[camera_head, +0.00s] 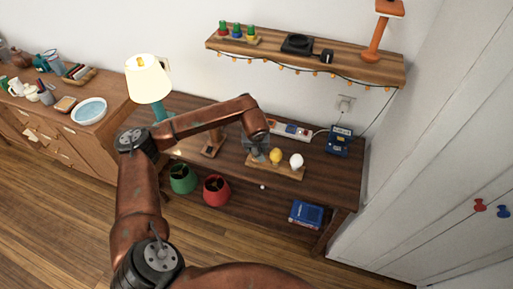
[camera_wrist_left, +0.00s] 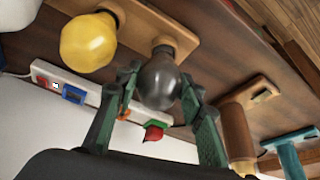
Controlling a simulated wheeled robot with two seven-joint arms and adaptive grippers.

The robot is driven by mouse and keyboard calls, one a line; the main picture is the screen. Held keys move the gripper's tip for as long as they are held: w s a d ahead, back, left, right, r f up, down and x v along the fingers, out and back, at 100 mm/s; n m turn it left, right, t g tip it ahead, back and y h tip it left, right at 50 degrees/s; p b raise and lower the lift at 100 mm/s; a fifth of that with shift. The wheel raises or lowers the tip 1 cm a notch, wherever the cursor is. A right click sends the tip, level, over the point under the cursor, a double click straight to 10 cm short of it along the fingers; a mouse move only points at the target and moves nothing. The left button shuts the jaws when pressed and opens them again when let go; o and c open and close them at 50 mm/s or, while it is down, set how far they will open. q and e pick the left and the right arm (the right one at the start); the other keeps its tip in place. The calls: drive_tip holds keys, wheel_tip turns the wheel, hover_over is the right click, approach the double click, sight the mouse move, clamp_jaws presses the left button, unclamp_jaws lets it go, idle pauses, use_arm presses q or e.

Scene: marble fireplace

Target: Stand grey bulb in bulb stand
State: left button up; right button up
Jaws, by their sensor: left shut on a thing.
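The grey bulb (camera_wrist_left: 159,82) is dark and round, and it sits between the fingers of my left gripper (camera_wrist_left: 158,98) in the left wrist view. The gripper is shut on it. The bulb's neck end is at a round wooden socket of the bulb stand (camera_wrist_left: 185,36); I cannot tell whether it is seated. In the head view my left gripper (camera_head: 257,150) is over the left end of the wooden stand (camera_head: 291,173) and hides most of the grey bulb. A yellow bulb (camera_head: 276,156) and a white bulb (camera_head: 296,160) stand upright there. My right gripper is not in view.
A white power strip (camera_head: 290,130) lies behind the stand, and a blue device (camera_head: 340,141) is to the right. A lamp (camera_head: 148,82) stands at the left. A wall shelf (camera_head: 365,70) hangs above. The dark table's right front is clear.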

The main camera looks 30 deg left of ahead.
use_arm(q)
drive_tip(key=shift+f, duration=0.25)
drive_tip(key=o, duration=1.2)
drive_tip(key=shift+c, duration=0.2)
drive_tip(key=v, duration=1.2)
